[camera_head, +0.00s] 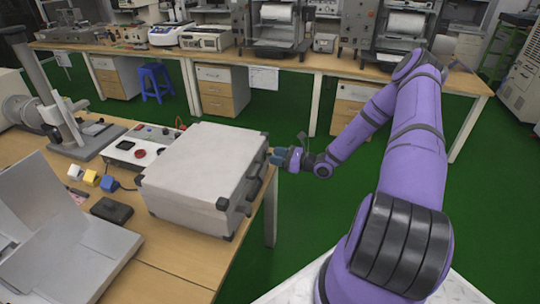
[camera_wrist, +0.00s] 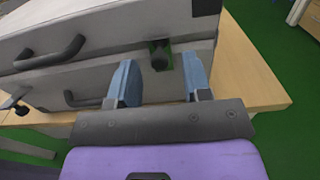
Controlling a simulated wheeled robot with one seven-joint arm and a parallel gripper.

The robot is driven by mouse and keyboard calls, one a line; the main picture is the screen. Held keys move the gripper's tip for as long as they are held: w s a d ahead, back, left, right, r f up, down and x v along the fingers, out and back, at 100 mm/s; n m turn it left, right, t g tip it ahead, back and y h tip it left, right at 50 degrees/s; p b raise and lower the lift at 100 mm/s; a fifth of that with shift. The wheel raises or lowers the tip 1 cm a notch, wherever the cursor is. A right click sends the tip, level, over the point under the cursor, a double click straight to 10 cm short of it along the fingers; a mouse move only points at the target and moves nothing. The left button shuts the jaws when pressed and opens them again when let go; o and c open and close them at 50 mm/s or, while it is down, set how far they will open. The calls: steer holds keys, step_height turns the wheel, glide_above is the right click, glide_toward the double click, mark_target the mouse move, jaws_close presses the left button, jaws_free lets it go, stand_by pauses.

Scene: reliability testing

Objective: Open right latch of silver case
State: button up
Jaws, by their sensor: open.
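The closed silver case (camera_head: 200,165) stands on the wooden table near its right edge; its front also fills the upper part of the wrist view (camera_wrist: 115,30). The right latch (camera_wrist: 160,56) is a dark piece with green beside it, at the seam between lid and base. My gripper (camera_head: 277,156) is at the front side of the case, near its far end. In the wrist view, my gripper (camera_wrist: 158,70) is open, with one blue finger on each side of the latch. I cannot tell whether the fingers touch it. Another dark latch (camera_wrist: 15,102) shows at the left.
Dark handles (camera_wrist: 52,58) stick out of the case front, left of my gripper. A grey open box (camera_head: 60,240) and a dark block (camera_head: 111,210) lie left. Floor right of the table is clear.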

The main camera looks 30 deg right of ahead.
steer(key=shift+x, duration=1.4)
steer(key=c, duration=0.8)
steer(key=shift+o, duration=0.2)
